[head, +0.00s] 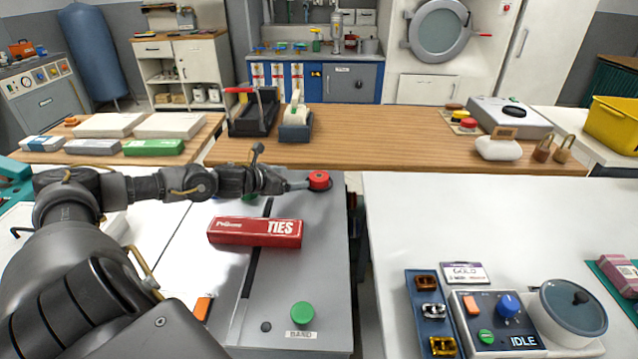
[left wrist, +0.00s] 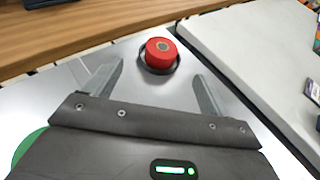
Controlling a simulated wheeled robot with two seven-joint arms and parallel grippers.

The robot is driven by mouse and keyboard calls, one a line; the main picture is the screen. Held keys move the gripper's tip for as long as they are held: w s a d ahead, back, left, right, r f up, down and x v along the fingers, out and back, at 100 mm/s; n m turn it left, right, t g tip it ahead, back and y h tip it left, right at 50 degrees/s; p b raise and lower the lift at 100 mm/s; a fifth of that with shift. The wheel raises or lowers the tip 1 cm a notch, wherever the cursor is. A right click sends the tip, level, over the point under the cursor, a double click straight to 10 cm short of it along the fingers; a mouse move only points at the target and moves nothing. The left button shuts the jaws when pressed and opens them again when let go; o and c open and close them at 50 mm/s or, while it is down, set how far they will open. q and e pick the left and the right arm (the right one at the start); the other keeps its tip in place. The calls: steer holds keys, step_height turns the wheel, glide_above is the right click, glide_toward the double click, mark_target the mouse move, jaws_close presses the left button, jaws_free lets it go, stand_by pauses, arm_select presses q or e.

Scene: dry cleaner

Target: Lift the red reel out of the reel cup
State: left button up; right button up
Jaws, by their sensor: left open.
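The red reel (head: 319,180) sits in a dark round reel cup at the back right corner of the grey machine top. In the left wrist view the red reel (left wrist: 161,53) stands upright inside the dark rim of the reel cup (left wrist: 159,69). My left gripper (left wrist: 155,82) is open, its two fingers spread and pointing toward the reel, with the reel just beyond the fingertips. In the head view my left gripper (head: 300,184) comes in from the left, close beside the reel. I cannot tell whether a finger touches it. My right gripper is not in view.
A red TIES box (head: 255,232) lies on the machine top (head: 300,275) in front of the reel, with a green button (head: 303,313) nearer. A wooden counter (head: 400,145) runs behind. A white table (head: 480,215) stands to the right across a gap.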

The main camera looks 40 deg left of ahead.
mark_target(319, 180)
arm_select(q)
steer(key=shift+x, duration=2.35)
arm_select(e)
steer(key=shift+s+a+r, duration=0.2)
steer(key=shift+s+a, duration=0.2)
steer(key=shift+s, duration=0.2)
